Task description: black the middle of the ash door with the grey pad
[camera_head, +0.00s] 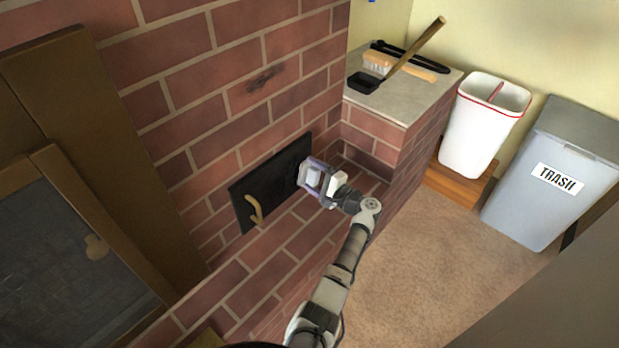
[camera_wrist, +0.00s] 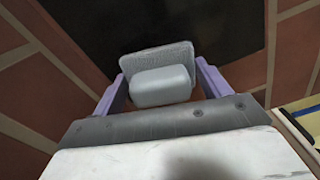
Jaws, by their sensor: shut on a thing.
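The ash door (camera_head: 270,186) is a black panel set low in the brick wall, with a curved brass-coloured handle (camera_head: 255,210) near its lower left. My gripper (camera_head: 318,176) is at the door's right part, its fingers shut on the grey pad (camera_wrist: 160,77). In the wrist view the pad is a light grey block with a flatter, rougher grey layer at its far side, held between the purple fingers. The dark door (camera_wrist: 215,25) lies behind the pad. I cannot tell whether the pad touches the door.
A brick ledge (camera_head: 262,257) runs below the door. A white bin (camera_head: 480,125) and a grey trash bin (camera_head: 553,175) stand at right.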

